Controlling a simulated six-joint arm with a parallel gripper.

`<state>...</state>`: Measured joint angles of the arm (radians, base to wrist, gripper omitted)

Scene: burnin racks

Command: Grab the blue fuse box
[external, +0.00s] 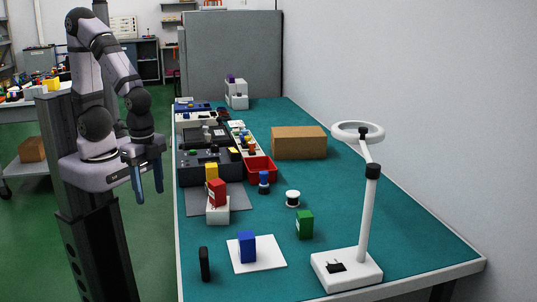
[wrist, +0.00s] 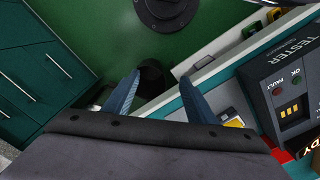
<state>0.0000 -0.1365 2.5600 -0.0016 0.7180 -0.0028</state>
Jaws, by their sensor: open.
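The blue fuse box (external: 247,247) is a small upright blue block. It stands on a white square sheet (external: 275,259) near the front of the green bench in the external view. My gripper (external: 148,185) hangs beyond the bench's left edge, pointing down, well away from the blue box. Its two blue fingers are spread with nothing between them. In the wrist view the open fingers (wrist: 160,98) point over the floor and the bench edge. The blue fuse box does not show in the wrist view.
A black upright item (external: 204,264) stands left of the sheet. A green box (external: 305,224), a white lamp (external: 347,271) and a red box (external: 216,192) on a white block are nearby. A dark tester (wrist: 292,85) shows at right in the wrist view.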

